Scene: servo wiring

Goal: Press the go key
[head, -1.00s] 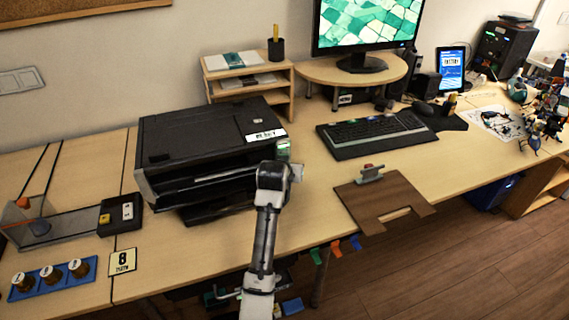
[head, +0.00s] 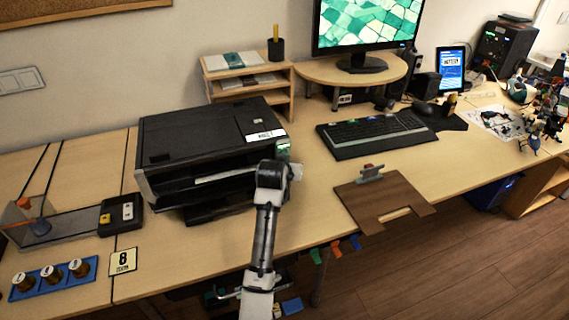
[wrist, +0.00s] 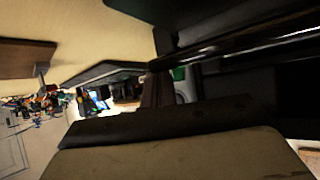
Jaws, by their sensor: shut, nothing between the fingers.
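The black printer (head: 195,135) stands on the desk left of centre in the head view. A small lit green panel (head: 283,147) sits at its front right corner; its keys are too small to read, so I cannot tell which is the go key. My gripper (head: 297,172) is at that corner, just below the panel, and mostly hidden by my wrist. Whether it touches the printer is unclear. In the wrist view my gripper's fingers (wrist: 160,90) look closed and hold nothing. The printer's dark body (wrist: 245,75) fills the right of that view.
A black box with yellow and white keys (head: 121,213) lies left of the printer. The keyboard (head: 375,134) and a brown board with a red-topped handle (head: 385,200) lie to the right. A wooden shelf (head: 284,88) stands behind the printer. The desk between printer and keyboard is clear.

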